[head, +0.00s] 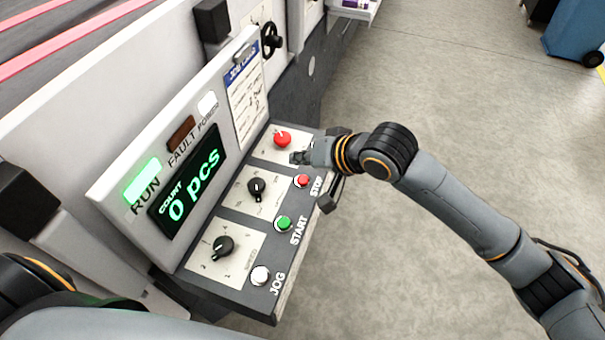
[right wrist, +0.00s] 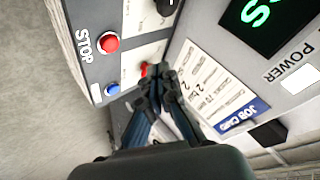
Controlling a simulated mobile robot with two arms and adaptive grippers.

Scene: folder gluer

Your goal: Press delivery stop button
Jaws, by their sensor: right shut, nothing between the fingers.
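The control panel (head: 238,268) carries a red button (head: 302,181) labelled STOP, which also shows in the right wrist view (right wrist: 108,42). A larger red knob-like button (head: 282,139) sits farther along the panel; in the right wrist view my fingertips partly cover it. My right gripper (head: 300,158) is shut and empty over the panel's far end, between the larger red button and the STOP button in the picture. In the right wrist view its fingertips (right wrist: 158,74) are together. I cannot tell whether they touch anything. My left gripper is not in view.
The panel also has a green START button (head: 284,224), a white JOG button (head: 261,275), black knobs and a blue button (right wrist: 112,89). The display (head: 188,182) reads 0 pcs and the RUN lamp (head: 143,178) glows green. Open floor lies at right.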

